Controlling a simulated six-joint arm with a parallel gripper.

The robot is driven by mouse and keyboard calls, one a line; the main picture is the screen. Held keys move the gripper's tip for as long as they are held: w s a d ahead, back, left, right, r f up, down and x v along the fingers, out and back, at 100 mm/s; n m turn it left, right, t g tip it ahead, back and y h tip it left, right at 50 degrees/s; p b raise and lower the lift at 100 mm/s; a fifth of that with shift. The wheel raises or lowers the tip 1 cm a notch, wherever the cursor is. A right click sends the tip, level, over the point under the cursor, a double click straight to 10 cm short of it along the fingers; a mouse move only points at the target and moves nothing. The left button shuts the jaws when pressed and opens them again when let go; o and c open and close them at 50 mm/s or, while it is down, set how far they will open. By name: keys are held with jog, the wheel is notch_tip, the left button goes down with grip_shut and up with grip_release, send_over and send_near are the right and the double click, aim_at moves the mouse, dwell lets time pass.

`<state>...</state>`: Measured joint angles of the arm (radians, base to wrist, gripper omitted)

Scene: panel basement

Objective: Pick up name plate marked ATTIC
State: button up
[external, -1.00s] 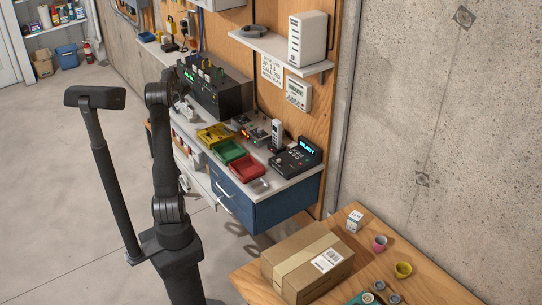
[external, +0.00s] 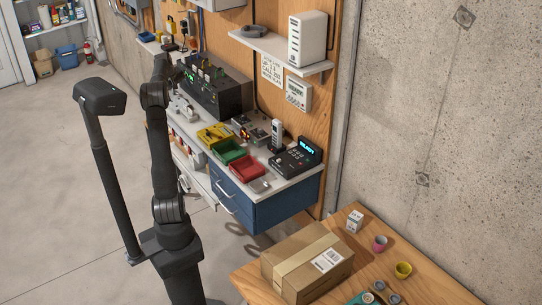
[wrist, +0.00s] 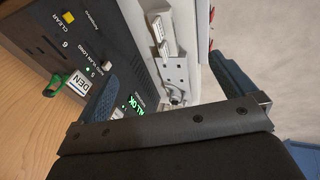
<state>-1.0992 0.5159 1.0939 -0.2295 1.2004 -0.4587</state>
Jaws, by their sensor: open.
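No plate in view can be read as ATTIC. In the wrist view, a small white plate marked DEN (wrist: 77,85) is on the black panel (wrist: 55,45), near the left finger. My gripper (wrist: 168,92) is open, its two blue-grey fingers wide apart with nothing visibly held between them. Between them, farther off, are a grey metal bracket (wrist: 173,70) and white pieces (wrist: 163,30), too unclear to name. In the external view, the panel (external: 222,92) stands on the bench with several small plates along its top, too small to read; my gripper is not distinguishable there.
A green ALL OK display (wrist: 136,104) is close to the left finger. On the bench are yellow (external: 213,132), green (external: 229,151) and red (external: 247,168) trays, and a cordless phone (external: 277,135). A carton (external: 290,275) sits on the wooden table in front.

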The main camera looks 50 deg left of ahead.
jog(key=shift+c, duration=0.4)
jog(key=c, duration=1.4)
jog(key=g+y, duration=0.2)
jog(key=g, duration=0.2)
send_near(190, 110)
jog(key=shift+x, duration=4.3)
